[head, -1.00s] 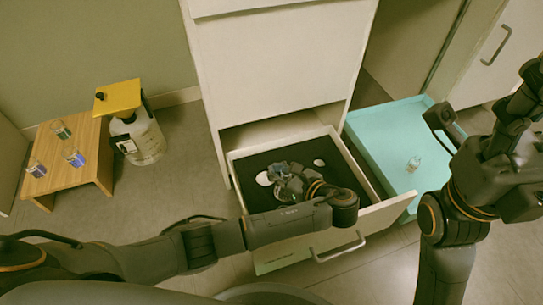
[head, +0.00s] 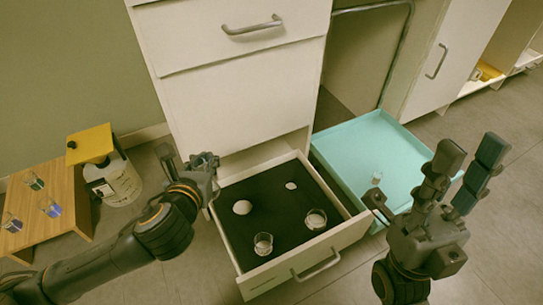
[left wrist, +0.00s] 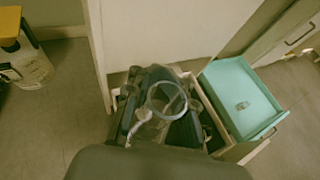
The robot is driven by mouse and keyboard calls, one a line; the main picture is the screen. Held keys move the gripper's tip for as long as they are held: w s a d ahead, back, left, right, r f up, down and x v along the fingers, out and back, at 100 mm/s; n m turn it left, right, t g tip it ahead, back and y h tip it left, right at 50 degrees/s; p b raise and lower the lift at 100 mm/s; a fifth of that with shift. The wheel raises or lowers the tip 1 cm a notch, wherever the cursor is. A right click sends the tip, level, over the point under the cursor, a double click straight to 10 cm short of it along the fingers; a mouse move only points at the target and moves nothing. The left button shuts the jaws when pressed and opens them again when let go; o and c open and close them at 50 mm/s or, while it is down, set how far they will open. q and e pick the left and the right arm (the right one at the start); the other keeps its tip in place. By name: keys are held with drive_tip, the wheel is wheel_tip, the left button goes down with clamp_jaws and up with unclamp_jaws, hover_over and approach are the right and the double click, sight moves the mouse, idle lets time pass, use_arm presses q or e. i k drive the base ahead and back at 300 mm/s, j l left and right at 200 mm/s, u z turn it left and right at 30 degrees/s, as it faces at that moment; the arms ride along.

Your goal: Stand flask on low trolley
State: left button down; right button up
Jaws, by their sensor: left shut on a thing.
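My left gripper (head: 205,163) is raised above the back left corner of the open drawer. It is shut on a clear glass flask (left wrist: 165,98), whose round rim faces the camera in the left wrist view; the fingers hide part of it. In the head view the flask can hardly be told from the fingers. A low turquoise tray-like surface (head: 365,150), likely the low trolley, stands right of the drawer, with one small clear bottle (head: 376,178) on it. My right gripper (head: 428,182) is open and empty in front of this surface.
The open drawer (head: 340,237) has a black inside with two clear glasses (head: 263,243) and two white discs (head: 242,207). A wooden stool (head: 62,205) at left holds several small bottles. Much of the turquoise surface is free.

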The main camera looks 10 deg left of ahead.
sight(406, 165)
drive_tip(key=i+l+z, duration=0.15)
drive_tip(key=l, duration=0.4)
drive_tip(key=i+l+z, duration=0.15)
drive_tip(key=i+l, duration=0.2)
drive_tip(key=l, duration=0.15)
drive_tip(key=i+l+z, duration=0.15)
drive_tip(key=i+l, duration=0.15)
drive_tip(key=l, duration=0.15)
drive_tip(key=i+l+z, duration=0.15)
drive_tip(key=i+l, duration=0.15)
drive_tip(key=l, duration=0.15)
